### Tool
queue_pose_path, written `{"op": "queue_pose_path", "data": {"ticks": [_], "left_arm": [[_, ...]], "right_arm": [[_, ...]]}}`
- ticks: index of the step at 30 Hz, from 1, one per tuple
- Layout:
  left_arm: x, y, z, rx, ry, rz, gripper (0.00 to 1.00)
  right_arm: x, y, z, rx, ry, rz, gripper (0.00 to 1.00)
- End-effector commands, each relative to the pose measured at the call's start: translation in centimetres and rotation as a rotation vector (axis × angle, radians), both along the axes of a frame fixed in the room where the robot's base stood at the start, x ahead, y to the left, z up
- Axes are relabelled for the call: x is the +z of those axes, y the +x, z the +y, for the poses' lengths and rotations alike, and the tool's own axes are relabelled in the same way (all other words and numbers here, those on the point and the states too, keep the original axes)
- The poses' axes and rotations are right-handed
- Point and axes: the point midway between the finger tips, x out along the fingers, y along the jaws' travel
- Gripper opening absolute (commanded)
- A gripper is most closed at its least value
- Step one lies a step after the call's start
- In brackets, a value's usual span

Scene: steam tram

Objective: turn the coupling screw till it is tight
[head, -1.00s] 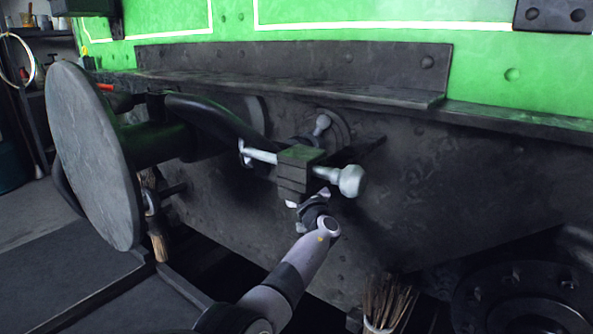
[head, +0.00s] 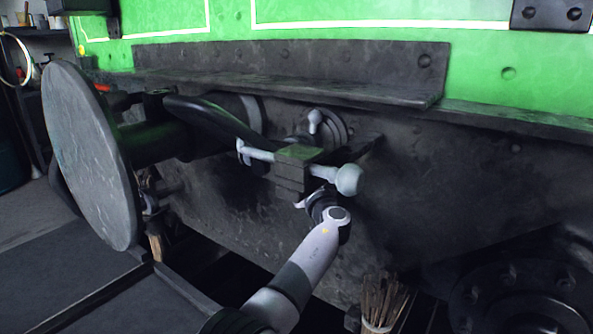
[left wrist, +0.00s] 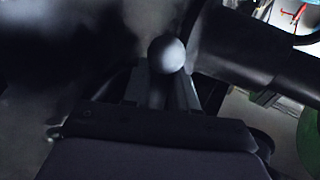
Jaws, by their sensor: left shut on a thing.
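The coupling screw (head: 259,154) has a pale metal bar running through a dark block (head: 292,171) below the ledge, with a large ball end (head: 348,180) on the right. A smaller ball-ended knob (head: 315,119) stands nearly upright behind the block, in front of a round dark plate. My left gripper (head: 312,198) reaches up from below to just under the block and is shut on the screw's handle. The exact grip is hidden in the head view. In the left wrist view a ball end (left wrist: 167,54) shows at the fingers. My right gripper is not in view.
A large round buffer (head: 88,155) stands to the left, with a dark curved bar (head: 210,118) beside the screw. A dark ledge (head: 290,82) runs above.

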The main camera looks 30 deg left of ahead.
Motion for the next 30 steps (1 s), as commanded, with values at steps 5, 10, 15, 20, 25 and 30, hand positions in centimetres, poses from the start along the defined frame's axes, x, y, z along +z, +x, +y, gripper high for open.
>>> {"op": "queue_pose_path", "data": {"ticks": [5, 10, 15, 20, 25, 30], "left_arm": [[-0.2, -0.1, -1.1, -0.001, -0.123, 0.008, 0.0], [-0.3, -0.2, -2.1, 0.0, -0.236, 0.018, 0.0], [-0.3, -0.2, -2.7, 0.0, -0.315, 0.026, 0.0], [-0.4, -0.2, -3.1, -0.001, -0.359, 0.03, 0.0], [-0.4, -0.3, -3.2, 0.0, -0.377, 0.033, 0.0], [-0.4, -0.3, -3.2, 0.001, -0.378, 0.032, 0.0]], "right_arm": [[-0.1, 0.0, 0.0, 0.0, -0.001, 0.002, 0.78], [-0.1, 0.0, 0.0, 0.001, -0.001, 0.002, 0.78], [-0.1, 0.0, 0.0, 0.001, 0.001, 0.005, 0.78], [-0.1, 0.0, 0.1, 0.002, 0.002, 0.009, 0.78], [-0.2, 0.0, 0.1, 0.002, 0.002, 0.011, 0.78], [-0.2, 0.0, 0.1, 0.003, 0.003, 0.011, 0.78]]}}
